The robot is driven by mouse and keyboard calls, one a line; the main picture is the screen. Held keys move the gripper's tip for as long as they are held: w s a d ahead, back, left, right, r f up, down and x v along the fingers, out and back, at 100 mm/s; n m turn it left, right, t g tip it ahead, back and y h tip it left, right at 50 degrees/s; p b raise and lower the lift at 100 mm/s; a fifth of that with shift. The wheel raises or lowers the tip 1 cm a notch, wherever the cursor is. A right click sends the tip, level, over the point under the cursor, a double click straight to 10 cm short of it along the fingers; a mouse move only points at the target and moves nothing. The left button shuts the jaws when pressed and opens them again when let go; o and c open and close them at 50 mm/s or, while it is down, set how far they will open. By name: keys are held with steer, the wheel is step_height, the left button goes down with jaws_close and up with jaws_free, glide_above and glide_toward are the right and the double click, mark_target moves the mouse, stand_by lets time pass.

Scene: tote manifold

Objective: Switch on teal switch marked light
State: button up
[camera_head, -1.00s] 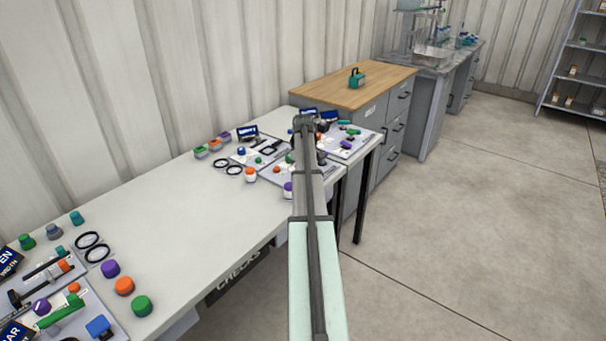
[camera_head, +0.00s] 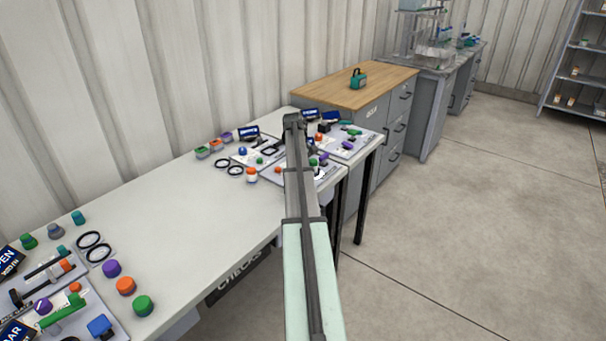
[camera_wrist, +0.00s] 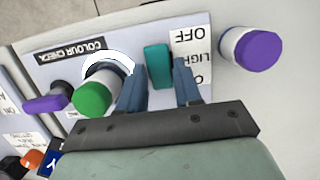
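The teal switch (camera_wrist: 158,66) shows in the wrist view as an upright paddle on the pale panel (camera_wrist: 55,70). A white label (camera_wrist: 190,40) reading OFF and LIGHT, upside down in the picture, lies just right of it. My gripper (camera_wrist: 160,78) has its two blue fingers apart, one on each side of the switch. The fingers are close to its sides; I cannot tell whether they touch it. The right finger covers part of the label. In the head view my arm hides the gripper and the switch.
A green-capped knob (camera_wrist: 92,97) stands close by the left finger, with a purple knob (camera_wrist: 45,104) further left. A purple-capped cylinder (camera_wrist: 250,50) stands right of the panel. The white table (camera_head: 190,210) is clear in its middle.

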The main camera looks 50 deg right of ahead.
steer(key=o, duration=0.3)
steer(key=v, duration=1.3)
steer(key=shift+w+r, duration=0.1)
steer(key=shift+r, duration=0.3)
